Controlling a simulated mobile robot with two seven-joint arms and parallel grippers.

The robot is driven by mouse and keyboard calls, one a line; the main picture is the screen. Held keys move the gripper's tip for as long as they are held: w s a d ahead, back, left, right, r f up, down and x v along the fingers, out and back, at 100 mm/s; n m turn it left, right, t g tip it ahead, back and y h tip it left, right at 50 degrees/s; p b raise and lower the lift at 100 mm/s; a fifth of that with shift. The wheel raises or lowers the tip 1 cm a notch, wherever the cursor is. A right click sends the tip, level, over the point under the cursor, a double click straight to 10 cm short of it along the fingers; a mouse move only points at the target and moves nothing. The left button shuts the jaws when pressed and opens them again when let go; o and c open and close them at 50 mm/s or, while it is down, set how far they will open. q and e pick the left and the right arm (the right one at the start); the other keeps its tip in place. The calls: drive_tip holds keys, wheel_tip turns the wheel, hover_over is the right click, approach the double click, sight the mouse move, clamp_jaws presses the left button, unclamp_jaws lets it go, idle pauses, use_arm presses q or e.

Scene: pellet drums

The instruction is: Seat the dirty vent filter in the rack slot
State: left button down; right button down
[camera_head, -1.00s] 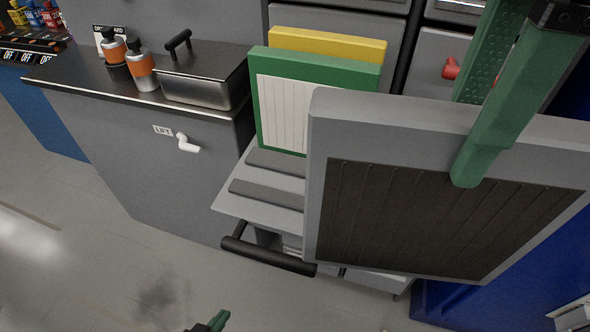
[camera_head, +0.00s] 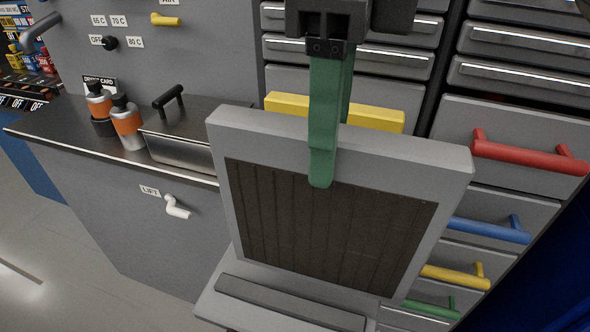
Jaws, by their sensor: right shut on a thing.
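The dirty vent filter (camera_head: 335,225), a grey frame around a dark brown pleated panel, is held upright and slightly tilted in the middle of the head view. My right gripper (camera_head: 322,172) is shut on its top edge, with one green finger down the front face. The filter's lower edge is close above the grey rack (camera_head: 212,308), behind its front dark bar (camera_head: 285,302). I cannot tell whether it touches the rack or sits in a slot. My left gripper is out of view.
Left is a counter (camera_head: 60,125) with orange bottles (camera_head: 127,122) and a metal lidded box (camera_head: 180,150). A white lift lever (camera_head: 177,207) sticks out below it. Right are drawers with red (camera_head: 525,155), blue (camera_head: 490,230), yellow and green handles.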

sight(323, 219)
drive_tip(key=f, duration=0.1)
drive_tip(key=w+a+f, duration=0.1)
drive_tip(key=shift+w+a+f, duration=0.25)
drive_tip(key=shift+w+f, duration=0.05)
drive_tip(key=shift+f, duration=0.1)
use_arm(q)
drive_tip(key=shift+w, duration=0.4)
use_arm(e)
drive_tip(key=shift+w+a+f, duration=0.15)
drive_tip(key=shift+w+f, duration=0.05)
drive_tip(key=shift+f, duration=0.6)
drive_tip(key=shift+w+a+f, duration=0.15)
drive_tip(key=shift+a+f, duration=0.05)
drive_tip(key=shift+f, duration=0.55)
drive_tip(key=shift+w+a+f, duration=0.15)
drive_tip(key=shift+w+f, duration=0.05)
drive_tip(key=shift+f, duration=0.6)
drive_tip(key=shift+f, duration=0.2)
drive_tip(key=c, duration=0.5)
unclamp_jaws()
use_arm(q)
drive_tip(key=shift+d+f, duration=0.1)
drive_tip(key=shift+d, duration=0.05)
use_arm(e)
drive_tip(key=shift+r, duration=0.15)
